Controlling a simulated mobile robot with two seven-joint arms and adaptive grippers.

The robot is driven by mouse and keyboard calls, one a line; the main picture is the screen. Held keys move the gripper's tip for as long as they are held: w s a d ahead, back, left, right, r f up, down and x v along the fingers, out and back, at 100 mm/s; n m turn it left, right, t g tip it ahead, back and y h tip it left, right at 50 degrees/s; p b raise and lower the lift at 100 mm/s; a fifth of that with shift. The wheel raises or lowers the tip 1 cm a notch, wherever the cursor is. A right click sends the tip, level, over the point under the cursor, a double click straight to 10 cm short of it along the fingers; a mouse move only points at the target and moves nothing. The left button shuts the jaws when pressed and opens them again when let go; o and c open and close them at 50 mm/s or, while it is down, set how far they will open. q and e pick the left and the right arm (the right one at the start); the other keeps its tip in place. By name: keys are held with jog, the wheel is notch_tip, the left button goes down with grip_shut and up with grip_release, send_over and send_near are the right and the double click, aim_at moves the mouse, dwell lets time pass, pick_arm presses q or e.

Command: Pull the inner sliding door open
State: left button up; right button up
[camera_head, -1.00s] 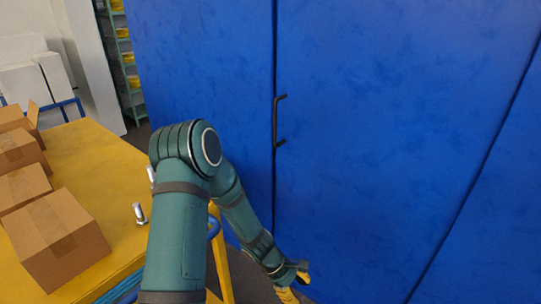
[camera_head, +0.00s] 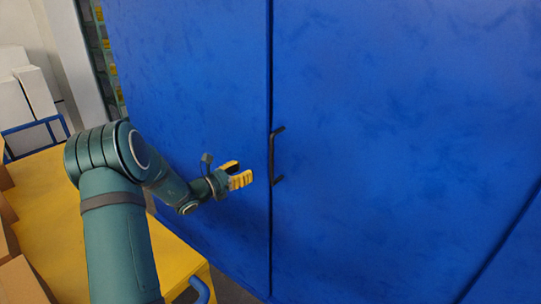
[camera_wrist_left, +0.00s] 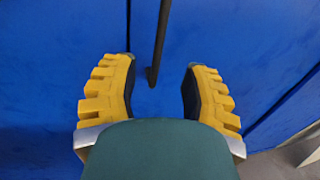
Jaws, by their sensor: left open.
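The blue sliding door panel (camera_head: 390,130) fills the right and middle of the head view, with a dark bar handle (camera_head: 277,156) near its left edge beside a vertical seam. My left gripper (camera_head: 240,175) is open, with yellow fingers pointing at the handle, a short way to its left. In the left wrist view the dark handle (camera_wrist_left: 160,45) runs down between the two open, yellow fingertips (camera_wrist_left: 157,72). I cannot tell whether the handle lies inside the fingers or just beyond them. My right gripper is not in view.
Another blue panel (camera_head: 190,90) lies left of the seam. A yellow table (camera_head: 60,215) with cardboard boxes (camera_head: 25,280) stands at the lower left, near my left arm. Shelving (camera_head: 103,50) and white boxes (camera_head: 25,90) are behind it.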

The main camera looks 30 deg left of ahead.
aim_at(272, 157)
pick_arm(q)
jog(key=x, duration=1.2)
jog(key=shift+w+d+f, duration=0.1)
jog(key=shift+w, duration=0.25)
grip_shut()
